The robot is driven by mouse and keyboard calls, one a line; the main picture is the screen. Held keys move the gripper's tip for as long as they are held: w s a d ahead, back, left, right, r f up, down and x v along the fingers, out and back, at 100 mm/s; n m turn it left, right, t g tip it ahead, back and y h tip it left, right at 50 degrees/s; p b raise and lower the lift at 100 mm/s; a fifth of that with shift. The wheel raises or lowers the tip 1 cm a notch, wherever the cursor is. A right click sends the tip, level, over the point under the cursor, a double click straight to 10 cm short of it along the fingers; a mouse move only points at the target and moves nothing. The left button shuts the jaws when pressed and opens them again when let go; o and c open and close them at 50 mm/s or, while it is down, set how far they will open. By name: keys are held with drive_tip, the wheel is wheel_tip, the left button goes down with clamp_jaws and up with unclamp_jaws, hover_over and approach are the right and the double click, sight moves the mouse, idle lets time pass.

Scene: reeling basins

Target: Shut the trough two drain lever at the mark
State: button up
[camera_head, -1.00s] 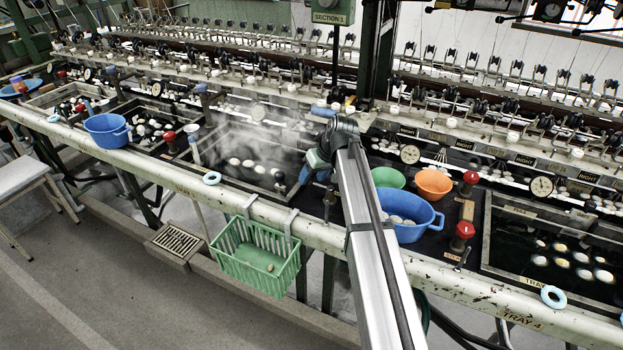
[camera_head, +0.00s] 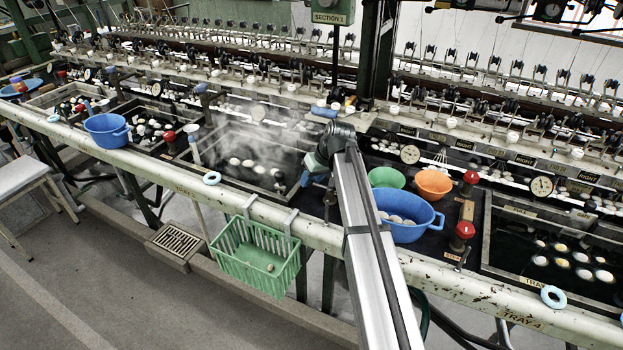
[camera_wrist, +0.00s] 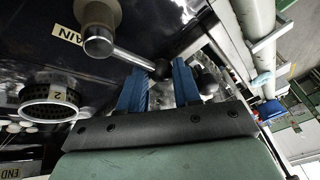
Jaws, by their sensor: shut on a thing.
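The drain lever (camera_wrist: 132,56) shows in the wrist view as a metal rod running from a round pivot to a black ball end. My gripper (camera_wrist: 160,72) has its two blue fingers on either side of that ball end and is shut on it. A pale label (camera_wrist: 68,35) reading partly "AIN" lies left of the pivot. A round strainer (camera_wrist: 50,106) marked "2" sits below it. In the head view my gripper (camera_head: 308,178) is low at the right end of the steaming basin (camera_head: 243,170); the lever is hidden there. I cannot make out a stop mark.
A blue tub (camera_head: 418,228) with pale cocoons, a green bowl (camera_head: 387,177) and an orange bowl (camera_head: 434,183) stand right of my arm. A green basket (camera_head: 257,262) hangs on the front rail (camera_head: 345,238). A dark knob (camera_wrist: 208,80) is close to the right finger.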

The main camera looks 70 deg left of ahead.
drive_tip(key=shift+s, duration=0.1)
clamp_jaws()
drive_tip(key=shift+s+d+n, duration=0.1)
drive_tip(key=shift+d+n, duration=0.05)
drive_tip(key=shift+n, duration=0.15)
drive_tip(key=d+n, duration=0.1)
drive_tip(key=n, duration=0.1)
drive_tip(key=s+d+n+g+h, duration=0.1)
drive_tip(key=n, duration=0.1)
drive_tip(key=shift+h, duration=0.3)
drive_tip(key=n, duration=0.1)
drive_tip(key=d+n+h, duration=0.1)
drive_tip(key=n, duration=0.1)
drive_tip(key=shift+s+d+g, duration=0.2)
drive_tip(key=shift+d+g, duration=0.1)
drive_tip(key=shift+g, duration=0.1)
drive_tip(key=shift+d+n+h, duration=0.4)
drive_tip(key=shift+d+n, duration=0.1)
drive_tip(key=shift+n, duration=0.4)
